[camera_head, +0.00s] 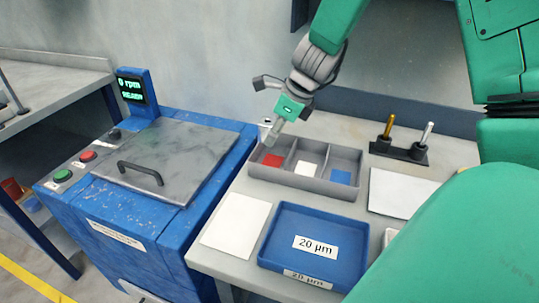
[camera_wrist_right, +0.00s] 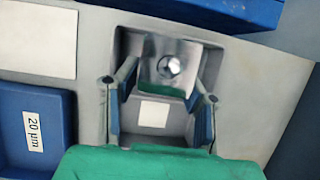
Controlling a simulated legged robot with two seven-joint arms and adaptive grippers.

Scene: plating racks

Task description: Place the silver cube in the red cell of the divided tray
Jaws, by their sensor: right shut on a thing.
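The grey divided tray (camera_head: 310,184) sits on the bench with three cells in a row: the red cell (camera_head: 264,159) at left, a white one in the middle and a blue one at right. My right gripper (camera_head: 271,136) is over the left end of the tray, just above the red cell. It is shut on the silver cube (camera_wrist_right: 171,66), whose shiny face shows between the fingers in the wrist view. There the cube and gripper hide the red cell, while the white cell (camera_wrist_right: 153,113) shows below the cube. My left gripper is not in view.
A blue tray (camera_head: 270,245) labelled 20 µm and a white sheet (camera_head: 236,221) lie in front. Another pale sheet (camera_head: 400,194) and a dark stand (camera_head: 398,151) with two upright pins are at right. A blue machine (camera_head: 165,235) with a lid stands left.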

